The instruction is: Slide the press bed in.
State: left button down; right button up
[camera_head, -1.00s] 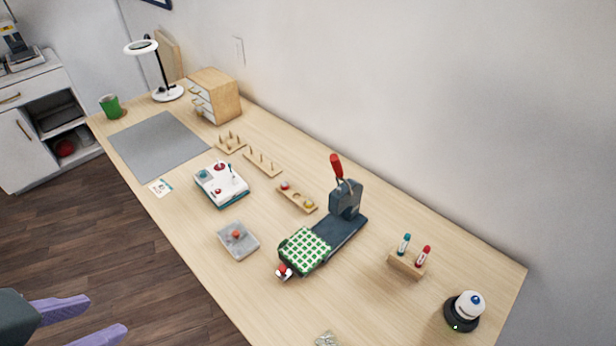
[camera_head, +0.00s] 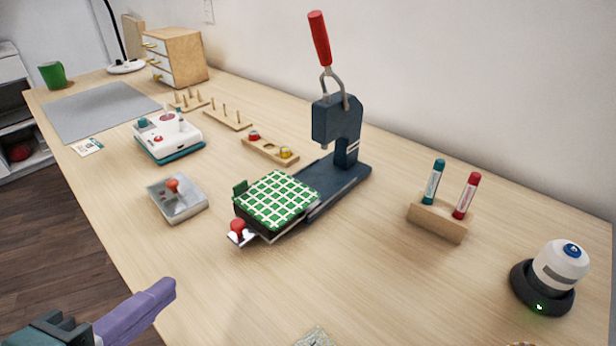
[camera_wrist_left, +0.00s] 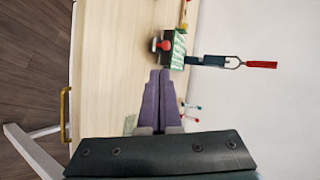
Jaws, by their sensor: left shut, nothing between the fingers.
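The press (camera_head: 337,125) is dark blue with a red-handled lever (camera_head: 319,38) standing up. Its bed (camera_head: 276,200), topped with green-and-white checked cloth, sits at the front end of the rail (camera_head: 335,188), out from under the press head. A red knob (camera_head: 237,228) is on the bed's near end. My left gripper (camera_head: 168,290) is shut and empty, in front of and to the left of the knob, apart from it. In the left wrist view the closed purple fingers (camera_wrist_left: 161,75) point toward the red knob (camera_wrist_left: 163,45) and bed. My right gripper is not in view.
A marker holder (camera_head: 437,222) and a white bottle on a black base (camera_head: 558,270) stand right. The tabletop before the bed is mostly clear.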

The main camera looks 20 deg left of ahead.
pick_arm(q)
jog(key=w, duration=0.1)
jog(key=b, duration=0.2)
send_near(235, 230)
jog(key=x, duration=0.5)
jog(key=shift+f, duration=0.25)
jog(key=shift+w+a+f, duration=0.15)
jog(key=shift+w, duration=0.55)
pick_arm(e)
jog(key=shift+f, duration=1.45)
pick_arm(q)
jog(key=shift+b, duration=0.3)
